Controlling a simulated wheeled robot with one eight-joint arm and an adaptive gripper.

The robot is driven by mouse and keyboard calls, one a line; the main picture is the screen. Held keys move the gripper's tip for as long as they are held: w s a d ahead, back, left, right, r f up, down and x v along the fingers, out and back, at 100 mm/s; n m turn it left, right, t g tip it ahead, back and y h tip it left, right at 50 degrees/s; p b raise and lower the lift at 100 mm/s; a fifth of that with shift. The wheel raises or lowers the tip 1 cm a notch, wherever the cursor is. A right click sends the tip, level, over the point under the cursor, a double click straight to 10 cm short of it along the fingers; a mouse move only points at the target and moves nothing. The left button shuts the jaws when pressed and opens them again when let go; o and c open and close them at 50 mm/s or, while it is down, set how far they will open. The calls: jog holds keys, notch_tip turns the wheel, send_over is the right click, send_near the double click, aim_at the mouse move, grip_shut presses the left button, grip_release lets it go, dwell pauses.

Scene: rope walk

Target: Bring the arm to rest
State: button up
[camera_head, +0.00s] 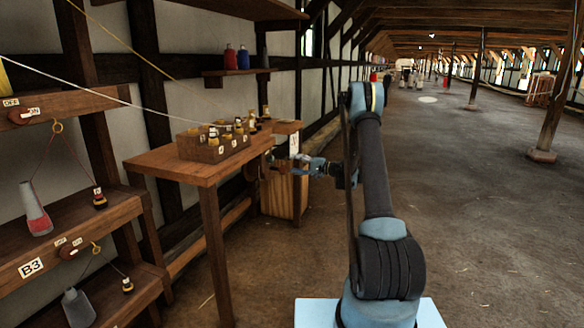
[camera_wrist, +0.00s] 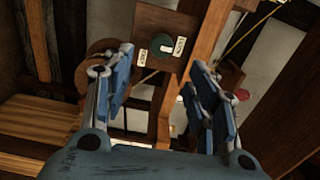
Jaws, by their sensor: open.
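My arm reaches up from its base and bends toward the workbench on the left. My gripper (camera_head: 290,165) is just off the right end of the wooden workbench (camera_head: 180,162). In the wrist view my gripper (camera_wrist: 158,88) has its two blue-padded fingers spread apart, with nothing held between them. Beyond the fingertips is a wooden board (camera_wrist: 141,20) with a dark green round piece (camera_wrist: 160,46), a pale hook shape on it and small labels at either side. I cannot tell whether the gripper touches anything.
A divided wooden box (camera_head: 206,152) holding several small labelled items stands on the workbench. A wooden crate (camera_head: 283,195) stands below the bench end. Shelves marked B3 (camera_head: 32,267) with hanging weights are at the left. Cords cross the upper left. The floor to the right is open, with posts (camera_head: 477,70).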

jog(key=s+r+n+g+h, duration=0.15)
jog(key=s+r+h, duration=0.25)
jog(key=s+r, duration=0.7)
jog(key=s+d+r+n+g+h, duration=0.1)
jog(key=s+d+h, duration=0.1)
jog(key=s, duration=0.6)
jog(key=s+d+r+h, duration=0.2)
jog(key=s, duration=0.7)
jog(key=s+d+f+h, duration=0.3)
jog(key=s+d+f, duration=0.1)
jog(key=s, duration=0.7)
jog(key=s+d+f+n+g+h, duration=0.1)
jog(key=s+d+f+h, duration=0.2)
jog(key=s+d, duration=0.4)
jog(key=s+d+f+h, duration=0.3)
jog(key=s+d+f, duration=0.2)
jog(key=s, duration=1.2)
jog(key=shift+s+d+f, duration=0.15)
jog(key=shift+s+d, duration=0.05)
jog(key=shift+d, duration=0.25)
jog(key=shift+n+g, duration=0.25)
